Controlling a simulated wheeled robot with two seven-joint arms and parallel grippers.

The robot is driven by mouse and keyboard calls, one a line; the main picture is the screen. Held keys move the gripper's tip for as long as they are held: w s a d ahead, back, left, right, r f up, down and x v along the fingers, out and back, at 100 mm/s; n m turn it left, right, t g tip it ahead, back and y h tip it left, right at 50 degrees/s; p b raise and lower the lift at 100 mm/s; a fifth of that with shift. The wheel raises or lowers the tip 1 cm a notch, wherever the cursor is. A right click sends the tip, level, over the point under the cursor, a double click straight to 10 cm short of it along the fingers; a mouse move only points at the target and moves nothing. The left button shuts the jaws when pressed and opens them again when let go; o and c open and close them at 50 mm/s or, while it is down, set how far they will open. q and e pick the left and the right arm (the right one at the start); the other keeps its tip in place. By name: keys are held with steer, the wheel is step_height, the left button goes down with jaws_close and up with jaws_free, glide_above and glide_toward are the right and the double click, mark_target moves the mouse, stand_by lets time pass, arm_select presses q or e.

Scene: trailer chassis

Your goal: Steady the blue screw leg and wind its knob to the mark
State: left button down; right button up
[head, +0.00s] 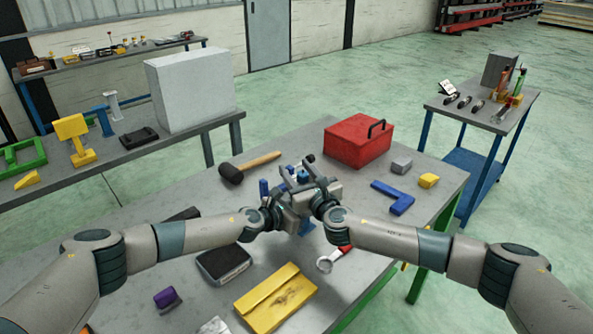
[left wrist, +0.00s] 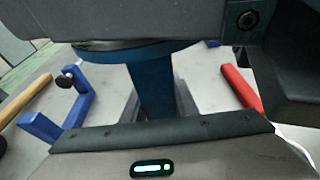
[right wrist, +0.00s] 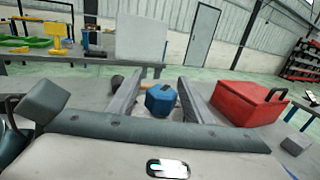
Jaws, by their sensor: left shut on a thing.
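The blue screw leg stands at the middle of the table, mostly hidden by my grippers in the head view. In the left wrist view its blue post (left wrist: 152,92) runs between the fingers of my left gripper (left wrist: 158,108), which is shut on it. Its faceted blue knob (right wrist: 160,100) shows in the right wrist view, with a small dark patch on top. My right gripper (right wrist: 160,90) is open, with one finger on each side of the knob and gaps showing. In the head view the right gripper (head: 299,175) is over the leg. I cannot make out the mark.
A mallet (head: 248,166) and a red toolbox (head: 352,143) lie behind the grippers. A blue L-shaped piece (head: 393,197) and grey and yellow blocks are at right.

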steer(key=v, duration=1.2)
stand_by(0.6)
steer(key=d+m+g+y, duration=0.1)
steer(key=m, duration=1)
steer(key=d+m+g+y, duration=0.1)
steer(key=d+m+y, duration=0.1)
steer(key=m, duration=0.8)
steer(key=s+d+m+g+y, duration=0.1)
steer(key=d+m+y, duration=0.1)
steer(key=m, duration=0.9)
steer(key=shift+r+m, duration=0.25)
steer(key=shift+m, duration=0.05)
steer(key=shift+w+a, duration=0.1)
steer(key=shift+a, duration=0.05)
